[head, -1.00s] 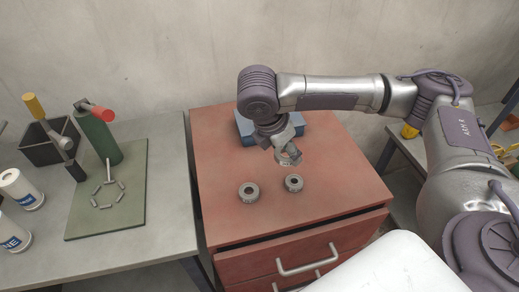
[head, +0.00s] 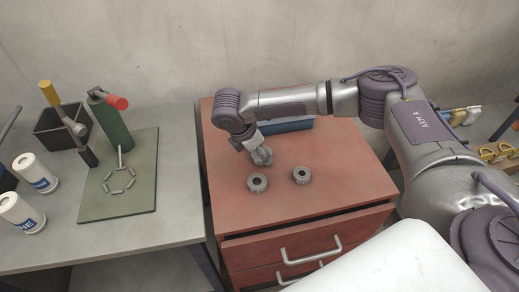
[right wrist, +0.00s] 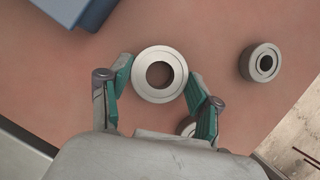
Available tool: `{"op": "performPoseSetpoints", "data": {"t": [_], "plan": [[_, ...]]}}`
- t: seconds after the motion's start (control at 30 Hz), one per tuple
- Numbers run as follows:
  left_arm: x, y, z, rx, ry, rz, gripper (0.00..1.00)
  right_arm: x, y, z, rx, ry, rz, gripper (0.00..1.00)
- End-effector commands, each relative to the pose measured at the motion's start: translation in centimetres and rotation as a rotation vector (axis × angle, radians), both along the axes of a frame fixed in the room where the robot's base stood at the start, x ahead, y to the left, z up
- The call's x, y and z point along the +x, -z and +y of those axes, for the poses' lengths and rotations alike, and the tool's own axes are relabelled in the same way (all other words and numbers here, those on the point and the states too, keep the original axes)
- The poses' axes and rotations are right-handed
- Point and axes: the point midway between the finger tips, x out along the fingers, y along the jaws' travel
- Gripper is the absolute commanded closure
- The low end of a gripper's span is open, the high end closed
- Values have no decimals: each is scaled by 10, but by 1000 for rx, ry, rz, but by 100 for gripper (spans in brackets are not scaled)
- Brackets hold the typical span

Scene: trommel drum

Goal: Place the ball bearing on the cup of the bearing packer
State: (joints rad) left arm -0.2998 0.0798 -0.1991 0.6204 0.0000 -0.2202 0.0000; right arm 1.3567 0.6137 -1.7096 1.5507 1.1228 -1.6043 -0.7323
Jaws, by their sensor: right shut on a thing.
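My right gripper (head: 262,157) is shut on a grey ring-shaped ball bearing (head: 264,156) and holds it above the red cabinet top. In the right wrist view, the bearing (right wrist: 160,96) sits between the two green-padded fingers (right wrist: 160,78), its round hole facing the camera. Two similar bearings, one on the left (head: 257,189) and one on the right (head: 301,181), lie on the cabinet top. My left gripper is not in view.
A blue object (head: 290,125) lies behind my right gripper on the red cabinet (head: 350,185).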

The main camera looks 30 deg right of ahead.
Motion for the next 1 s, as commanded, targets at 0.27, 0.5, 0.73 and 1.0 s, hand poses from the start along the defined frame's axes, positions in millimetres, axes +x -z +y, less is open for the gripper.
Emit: {"op": "performPoseSetpoints", "data": {"t": [0.27, 0.5, 0.73, 1.0], "plan": [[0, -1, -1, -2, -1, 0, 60, 0, 2, 0, 1, 1, 1, 78], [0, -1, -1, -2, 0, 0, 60, 0, 2, 0, 1, 1, 0, 12], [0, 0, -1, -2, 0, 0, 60, 0, 2, 0, 0, 1, 0, 12], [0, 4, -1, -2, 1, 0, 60, -1, -28, 12, 3, -2, -3, 12]]}}
